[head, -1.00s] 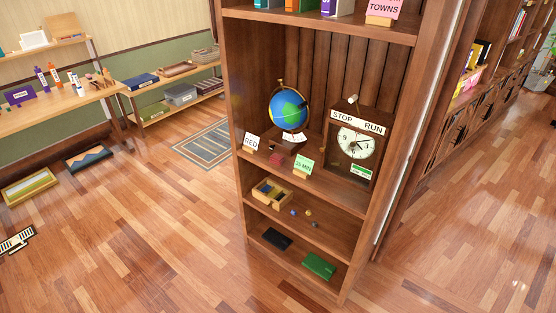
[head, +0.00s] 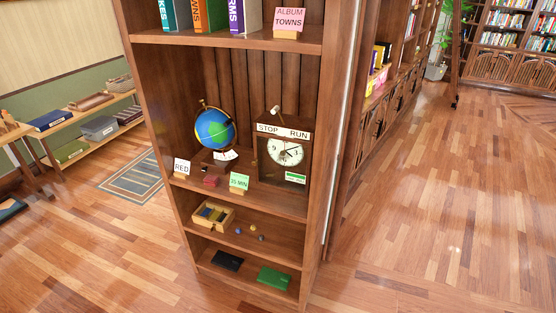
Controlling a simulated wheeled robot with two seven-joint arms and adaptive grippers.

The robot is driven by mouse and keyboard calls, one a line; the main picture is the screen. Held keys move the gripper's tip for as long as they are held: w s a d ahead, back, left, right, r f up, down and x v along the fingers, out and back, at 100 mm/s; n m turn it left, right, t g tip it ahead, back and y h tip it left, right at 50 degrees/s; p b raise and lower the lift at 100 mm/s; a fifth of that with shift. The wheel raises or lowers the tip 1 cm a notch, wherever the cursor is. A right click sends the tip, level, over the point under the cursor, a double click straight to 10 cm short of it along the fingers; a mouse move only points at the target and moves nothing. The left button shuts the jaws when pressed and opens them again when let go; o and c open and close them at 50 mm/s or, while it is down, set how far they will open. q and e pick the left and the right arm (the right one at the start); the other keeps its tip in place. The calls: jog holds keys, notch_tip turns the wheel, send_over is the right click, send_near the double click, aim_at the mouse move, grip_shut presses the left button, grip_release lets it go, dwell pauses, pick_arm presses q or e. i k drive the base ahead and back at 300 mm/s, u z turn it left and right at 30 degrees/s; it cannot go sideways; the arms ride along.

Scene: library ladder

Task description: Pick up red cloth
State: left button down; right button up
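A small dark red folded item (head: 211,181), which looks like the red cloth, lies on the middle shelf of the wooden bookcase (head: 259,194). It sits between a white card reading RED (head: 182,166) and a green card reading 35 MIN (head: 239,182), in front of the globe (head: 214,130). It is too small to see its folds. Neither of my grippers shows in the head view.
A clock box (head: 285,153) marked STOP and RUN stands right of the globe. A wooden box (head: 213,214) and small balls sit one shelf lower; black and green items (head: 274,278) lie at the bottom. Open wood floor (head: 430,220) is at right; a rug (head: 135,178) lies at left.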

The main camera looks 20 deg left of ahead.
aim_at(210, 180)
jog(key=i, duration=0.7)
jog(key=u, duration=0.65)
jog(key=i, duration=1.15)
jog(key=u, duration=0.9)
jog(key=i, duration=0.2)
jog(key=u, duration=0.15)
